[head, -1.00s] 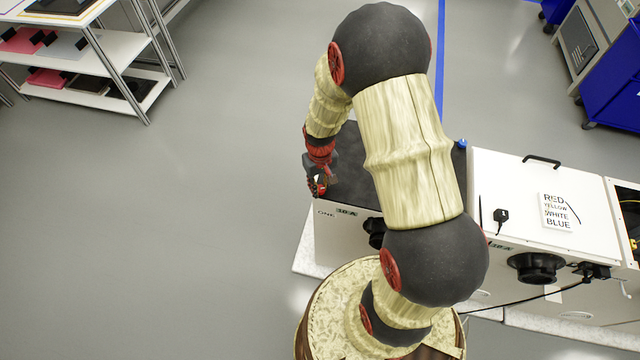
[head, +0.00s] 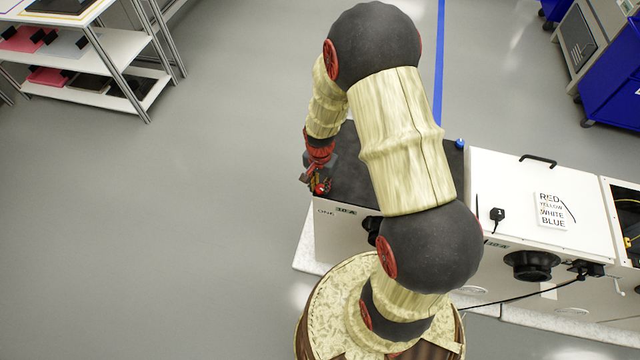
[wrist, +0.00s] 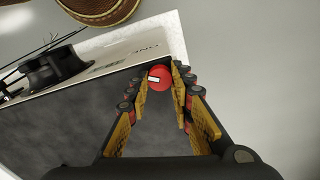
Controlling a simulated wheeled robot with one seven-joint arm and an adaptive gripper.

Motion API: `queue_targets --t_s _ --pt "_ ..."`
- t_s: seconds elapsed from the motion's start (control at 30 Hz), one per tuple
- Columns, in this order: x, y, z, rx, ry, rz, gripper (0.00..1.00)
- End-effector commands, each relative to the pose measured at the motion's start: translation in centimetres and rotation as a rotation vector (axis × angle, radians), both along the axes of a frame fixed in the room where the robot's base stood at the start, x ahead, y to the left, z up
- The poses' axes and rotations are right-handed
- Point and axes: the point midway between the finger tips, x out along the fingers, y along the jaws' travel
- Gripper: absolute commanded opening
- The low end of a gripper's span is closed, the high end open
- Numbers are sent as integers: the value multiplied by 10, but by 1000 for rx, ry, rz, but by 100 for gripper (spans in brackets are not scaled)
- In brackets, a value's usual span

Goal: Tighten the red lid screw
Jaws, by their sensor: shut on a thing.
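The red lid screw (wrist: 160,77) shows in the wrist view as a round red head with a white slot mark, at a corner of the dark lid (wrist: 70,125). In the head view the red screw (head: 321,188) shows beside my fingertips at the near left corner of the dark lid (head: 352,165). My gripper (wrist: 159,72) has its fingertips on both sides of the red screw head and is shut on it. In the head view my gripper (head: 316,184) points down at that corner. My arm hides part of the lid.
A blue screw (head: 460,143) sits at the far right corner of the dark lid. A white cabinet (head: 510,190) with a handle and a colour-order label stands to the right. A black round knob (wrist: 55,67) sticks out of the front. Open floor lies left.

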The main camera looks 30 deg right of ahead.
Motion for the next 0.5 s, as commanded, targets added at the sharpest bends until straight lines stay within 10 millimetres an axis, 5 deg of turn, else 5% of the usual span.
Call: queue_targets --t_s 0.5 --pt "1 0 1 0 -2 -490 0"
